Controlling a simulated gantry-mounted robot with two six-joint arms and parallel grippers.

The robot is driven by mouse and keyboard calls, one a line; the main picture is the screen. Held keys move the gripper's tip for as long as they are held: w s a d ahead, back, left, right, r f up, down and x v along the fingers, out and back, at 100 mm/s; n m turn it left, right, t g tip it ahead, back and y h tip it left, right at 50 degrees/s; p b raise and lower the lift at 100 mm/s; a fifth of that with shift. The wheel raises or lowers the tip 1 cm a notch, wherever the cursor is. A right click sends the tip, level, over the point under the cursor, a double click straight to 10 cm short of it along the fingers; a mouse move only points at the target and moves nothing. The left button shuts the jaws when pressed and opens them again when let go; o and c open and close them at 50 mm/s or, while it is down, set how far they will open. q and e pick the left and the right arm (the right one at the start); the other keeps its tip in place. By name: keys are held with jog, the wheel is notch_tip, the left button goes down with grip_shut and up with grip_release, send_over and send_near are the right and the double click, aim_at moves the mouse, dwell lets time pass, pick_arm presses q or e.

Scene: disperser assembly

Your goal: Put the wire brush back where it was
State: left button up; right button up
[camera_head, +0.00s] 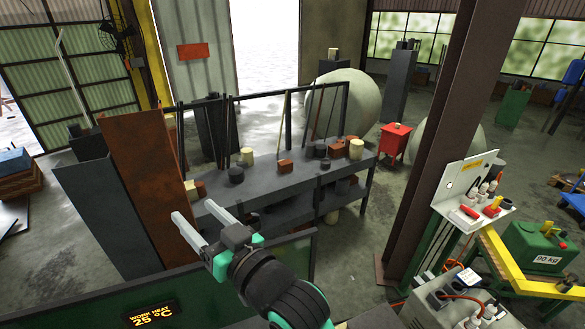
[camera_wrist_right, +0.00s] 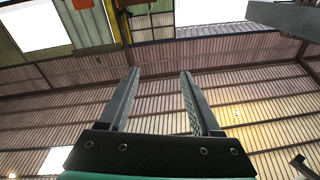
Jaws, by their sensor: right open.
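I cannot make out the wire brush for certain in either view. My right gripper (camera_head: 190,210) is open, raised in front of the left end of the grey workbench in the head view. In the right wrist view my right gripper (camera_wrist_right: 158,73) has its two fingers apart, with nothing between them and only the hall's wall and roof sheeting beyond. My left gripper is not in view.
The grey workbench (camera_head: 268,187) carries several small dark, brown and cream blocks and cylinders. A rust-brown panel (camera_head: 138,185) stands left of my gripper. A brown steel column (camera_head: 435,150) stands at right, beside a white holder (camera_head: 462,187) with small red and white items.

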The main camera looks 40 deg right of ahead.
jog(key=s+d+r+n+t, duration=0.1)
jog(key=s+r+t, duration=0.3)
jog(key=s+r, duration=0.5)
jog(key=s+d+r+t, duration=0.4)
jog(key=s+r, duration=0.5)
jog(key=r, duration=0.7)
jog(key=shift+s+n+t, duration=0.4)
notch_tip(320, 180, down, 48)
jog(key=b, duration=4.7)
jog(key=shift+r+b, duration=0.2)
jog(key=shift+b, duration=0.1)
